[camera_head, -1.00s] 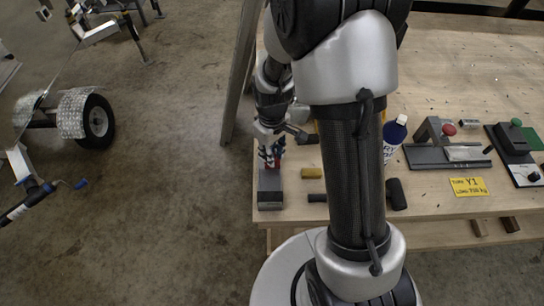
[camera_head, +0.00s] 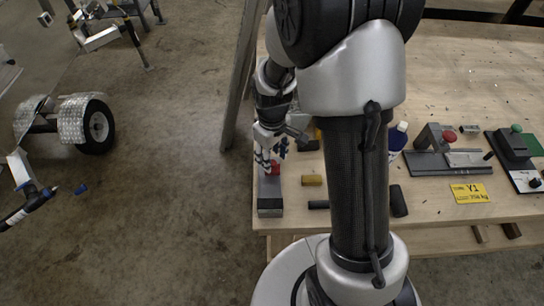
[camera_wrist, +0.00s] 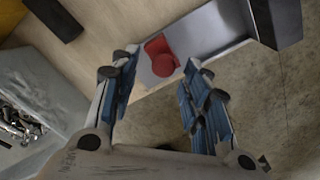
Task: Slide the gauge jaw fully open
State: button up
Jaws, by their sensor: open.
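The gauge is a grey rail (camera_wrist: 205,38) with a dark end block (camera_wrist: 278,20), lying along the bench's left edge. In the head view its near end block (camera_head: 270,207) faces me. I see no clear contact. In the head view my gripper (camera_head: 272,156) is over the jaw's far side.
Concrete floor lies left of the bench.

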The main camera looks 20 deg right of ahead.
notch_tip(320, 180, up, 11)
jog(key=shift+f, duration=0.2)
dwell(0.4)
jog(key=s+r+m+t, duration=0.2)
jog(key=s+r, duration=0.4)
jog(key=s, duration=0.3)
jog(key=s+a+r+m+t, duration=0.1)
jog(key=s+r+m+t, duration=0.1)
jog(key=s+r, duration=0.5)
jog(key=shift+s+a+r+m+t, duration=0.25)
jog(key=shift+s+m, duration=0.45)
jog(key=shift+s, duration=0.7)
dwell(1.2)
